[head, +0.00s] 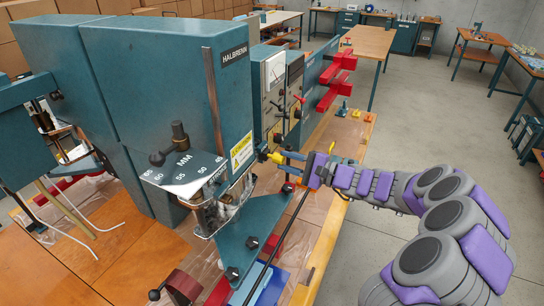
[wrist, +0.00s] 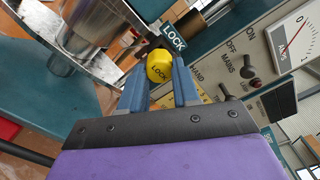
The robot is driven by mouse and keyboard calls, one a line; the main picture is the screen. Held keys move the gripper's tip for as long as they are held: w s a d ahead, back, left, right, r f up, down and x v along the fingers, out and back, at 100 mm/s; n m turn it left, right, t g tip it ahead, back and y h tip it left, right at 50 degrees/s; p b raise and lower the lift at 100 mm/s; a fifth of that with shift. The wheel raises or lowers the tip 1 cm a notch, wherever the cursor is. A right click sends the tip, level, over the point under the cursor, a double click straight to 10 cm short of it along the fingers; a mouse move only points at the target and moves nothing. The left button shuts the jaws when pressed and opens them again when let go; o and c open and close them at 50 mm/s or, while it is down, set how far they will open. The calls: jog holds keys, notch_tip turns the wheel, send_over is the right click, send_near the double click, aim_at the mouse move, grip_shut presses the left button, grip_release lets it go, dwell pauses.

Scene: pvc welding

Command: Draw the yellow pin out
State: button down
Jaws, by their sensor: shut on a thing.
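In the head view the yellow pin (head: 275,157) shows as a small yellow spot at the tips of my gripper (head: 281,158), beside the big teal machine (head: 165,90). The pin's shaft is hidden behind the knob, so I cannot tell how deep it sits.
A control panel (wrist: 245,65) with a gauge and knobs is close on the right in the wrist view. A shiny metal cylinder (wrist: 100,25) is at left. In the head view, a teal bracket (head: 250,235) lies below my gripper. Open floor (head: 420,110) is at right.

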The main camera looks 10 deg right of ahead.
jog(key=shift+v, duration=1.2)
jog(key=shift+x, duration=2.1)
jog(key=c, duration=0.7)
grip_release()
jog(key=shift+c, duration=0.2)
jog(key=p+v, duration=0.1)
jog(key=v, duration=0.8)
